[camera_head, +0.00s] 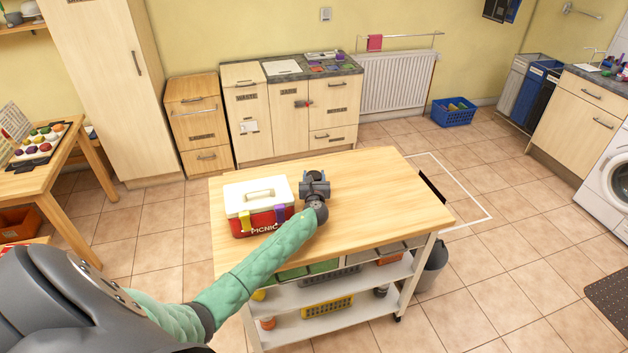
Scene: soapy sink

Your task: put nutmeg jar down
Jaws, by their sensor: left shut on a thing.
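My left gripper (314,178) is over the wooden top of the trolley table (379,205), just right of the picnic box. It points down and away from me. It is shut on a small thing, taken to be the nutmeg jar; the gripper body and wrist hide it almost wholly. I cannot tell whether the jar touches the table top. My right gripper is not in view.
A red and white picnic box (262,218) stands close to the left of my gripper. The table top is clear on the right. Shelves below hold a yellow basket (327,307). A grey bin (432,265) stands at the right end.

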